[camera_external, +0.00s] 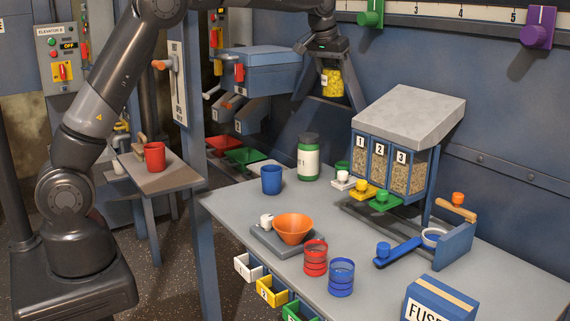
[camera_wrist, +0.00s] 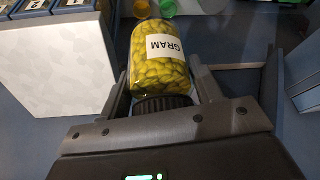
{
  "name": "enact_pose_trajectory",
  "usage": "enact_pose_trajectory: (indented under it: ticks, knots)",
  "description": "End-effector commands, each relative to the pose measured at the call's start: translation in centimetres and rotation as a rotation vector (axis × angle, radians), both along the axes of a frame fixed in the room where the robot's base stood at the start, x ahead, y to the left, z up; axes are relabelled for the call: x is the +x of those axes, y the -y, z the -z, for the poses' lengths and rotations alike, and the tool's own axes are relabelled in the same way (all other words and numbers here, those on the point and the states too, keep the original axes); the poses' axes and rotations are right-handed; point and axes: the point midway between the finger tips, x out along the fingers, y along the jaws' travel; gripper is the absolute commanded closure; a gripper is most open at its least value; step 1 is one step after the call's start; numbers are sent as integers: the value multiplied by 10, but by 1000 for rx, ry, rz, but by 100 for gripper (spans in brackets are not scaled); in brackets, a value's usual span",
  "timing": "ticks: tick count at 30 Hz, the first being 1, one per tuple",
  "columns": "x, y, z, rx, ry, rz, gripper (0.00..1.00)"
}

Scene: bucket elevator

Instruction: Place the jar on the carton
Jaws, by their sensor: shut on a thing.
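My gripper (camera_external: 325,62) is shut on a clear jar of yellow contents (camera_external: 332,84), held in the air behind the table, left of the grey-topped hopper. In the wrist view the jar (camera_wrist: 158,58) has a white label reading GRAM and a dark lid (camera_wrist: 164,104) between the fingers. The carton (camera_external: 438,300) is a blue box with a tan tape strip and FUSE lettering. It stands at the table's front right, partly cut off by the picture's lower edge. It is not visible in the wrist view.
The hopper (camera_external: 410,115) with numbered grain bins stands at the table's back.

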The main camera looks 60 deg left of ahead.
Motion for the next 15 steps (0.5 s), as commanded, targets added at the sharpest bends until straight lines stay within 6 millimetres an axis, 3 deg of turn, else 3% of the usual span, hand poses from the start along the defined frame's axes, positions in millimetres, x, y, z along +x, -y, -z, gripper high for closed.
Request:
enact_pose_trajectory:
  ticks: [8,11,15]
  knots:
    - [-5,76,3,-1,-7,150,76]
    - [-10,114,5,-2,-9,227,76]
    - [-26,183,6,-2,-14,368,76]
